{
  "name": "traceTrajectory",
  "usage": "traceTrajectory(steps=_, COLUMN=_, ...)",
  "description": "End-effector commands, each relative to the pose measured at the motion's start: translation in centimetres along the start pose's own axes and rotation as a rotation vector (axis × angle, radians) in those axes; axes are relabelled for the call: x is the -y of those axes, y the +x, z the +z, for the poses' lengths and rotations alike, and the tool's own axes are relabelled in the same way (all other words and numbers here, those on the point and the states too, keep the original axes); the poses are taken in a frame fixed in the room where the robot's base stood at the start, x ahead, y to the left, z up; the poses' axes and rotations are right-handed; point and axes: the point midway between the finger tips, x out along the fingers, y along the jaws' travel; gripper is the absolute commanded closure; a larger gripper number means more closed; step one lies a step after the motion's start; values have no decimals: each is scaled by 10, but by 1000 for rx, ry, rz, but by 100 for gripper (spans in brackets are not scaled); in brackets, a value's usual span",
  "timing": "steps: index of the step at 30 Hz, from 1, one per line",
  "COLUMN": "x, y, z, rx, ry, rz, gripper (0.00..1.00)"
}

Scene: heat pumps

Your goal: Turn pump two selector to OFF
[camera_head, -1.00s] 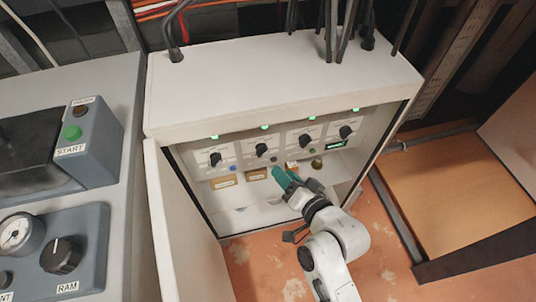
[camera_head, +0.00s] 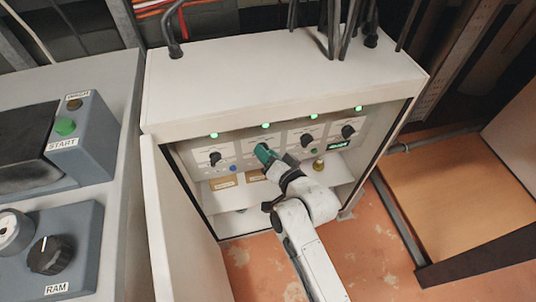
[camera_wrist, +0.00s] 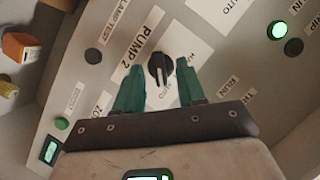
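My gripper (camera_wrist: 161,66) is open, with one teal finger on each side of the knob and a gap to both. I cannot tell how deep the fingertips reach. In the head view, my gripper (camera_head: 264,154) is at the panel's second position from the left and hides that knob.
Other knobs flank it: one at left (camera_head: 214,159), two at right (camera_head: 307,140) and (camera_head: 348,131). The cabinet's top (camera_head: 280,75) overhangs the panel and its open door (camera_head: 175,225) stands at left. A tan label (camera_head: 223,182) lies below the panel.

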Motion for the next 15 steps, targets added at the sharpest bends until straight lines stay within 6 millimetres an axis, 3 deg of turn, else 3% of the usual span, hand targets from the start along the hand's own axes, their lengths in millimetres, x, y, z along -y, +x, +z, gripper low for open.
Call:
traceTrajectory(steps=2, x=0, y=0, z=0, rx=0, ry=0, rz=0, gripper=66)
traceTrajectory(steps=12, x=0, y=0, z=0, rx=0, ry=0, rz=0, gripper=99)
traceTrajectory(steps=15, x=0, y=0, z=0, rx=0, ry=0, rz=0, gripper=100)
